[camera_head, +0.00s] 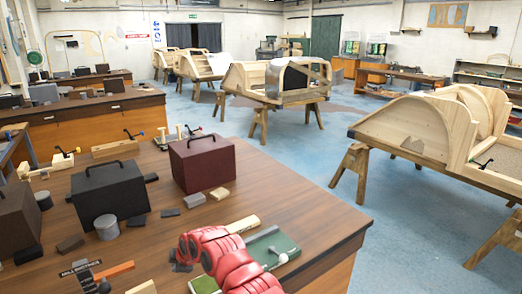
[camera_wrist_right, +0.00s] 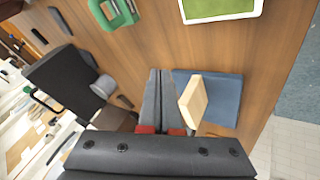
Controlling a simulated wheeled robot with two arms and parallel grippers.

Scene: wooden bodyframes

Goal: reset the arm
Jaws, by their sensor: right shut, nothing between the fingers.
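My right arm (camera_head: 225,262) shows as red, rounded segments at the bottom of the head view, reaching over the near part of the wooden workbench (camera_head: 330,228). In the right wrist view the two dark grey fingers of my right gripper (camera_wrist_right: 160,75) lie side by side, shut, with nothing held. They point across the brown bench top. A pale wooden block (camera_wrist_right: 193,102) on a blue flat piece (camera_wrist_right: 222,100) shows just right of the fingers; whether they touch it I cannot tell. My left arm and gripper are not in view.
A dark red box (camera_head: 203,163) and a black box (camera_head: 108,193) stand on the bench, with several small blocks and tools around them. A green board (camera_head: 270,246) lies near the right edge. Wooden body frames (camera_head: 430,128) stand on trestles beyond open blue floor (camera_head: 300,165).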

